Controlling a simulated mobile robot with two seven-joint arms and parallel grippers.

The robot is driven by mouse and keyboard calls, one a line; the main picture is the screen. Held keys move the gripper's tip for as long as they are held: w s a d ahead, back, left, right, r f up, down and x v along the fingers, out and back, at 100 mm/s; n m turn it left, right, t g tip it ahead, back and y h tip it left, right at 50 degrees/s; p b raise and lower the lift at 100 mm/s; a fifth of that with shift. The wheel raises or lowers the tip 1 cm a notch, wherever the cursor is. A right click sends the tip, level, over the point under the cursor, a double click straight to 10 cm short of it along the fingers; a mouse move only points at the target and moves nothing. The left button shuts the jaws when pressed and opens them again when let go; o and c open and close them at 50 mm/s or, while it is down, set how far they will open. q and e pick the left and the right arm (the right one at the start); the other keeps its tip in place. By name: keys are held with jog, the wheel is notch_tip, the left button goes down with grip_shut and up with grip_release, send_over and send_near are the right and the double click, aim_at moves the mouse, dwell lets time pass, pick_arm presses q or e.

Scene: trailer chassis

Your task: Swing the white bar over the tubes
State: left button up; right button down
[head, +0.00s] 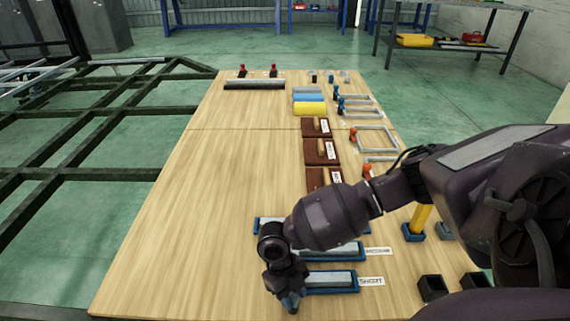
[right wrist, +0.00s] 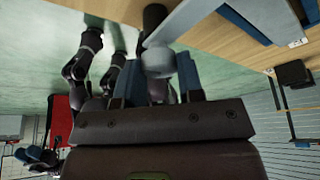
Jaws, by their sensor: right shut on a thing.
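My right gripper (head: 290,290) is low over the near edge of the wooden table, at the left end of a blue tray labelled SHORT. In the right wrist view its blue fingers (right wrist: 158,88) close on the rounded end of a pale white bar (right wrist: 185,20), which runs off to the upper right. In the head view the gripped end is hidden by the gripper. The SHORT tray (head: 357,289) holds a pale grey length (head: 333,279). Behind it are more blue trays with grey lengths (head: 345,250), partly covered by my right arm. My left gripper is not seen.
A yellow cylinder (head: 420,216) and black cups (head: 432,288) stand at right. The table's left half (head: 200,220) is clear. A dark chassis frame (head: 90,175) lies left.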

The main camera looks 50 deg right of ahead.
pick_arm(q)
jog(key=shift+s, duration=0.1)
pick_arm(e)
jog(key=shift+n, duration=0.4)
jog(key=c, duration=0.8)
grip_release()
pick_arm(q)
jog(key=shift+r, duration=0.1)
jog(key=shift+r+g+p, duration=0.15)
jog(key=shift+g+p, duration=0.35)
jog(key=shift+p, duration=0.95)
pick_arm(e)
jog(key=shift+v, duration=5.4)
jog(key=shift+a, duration=0.15)
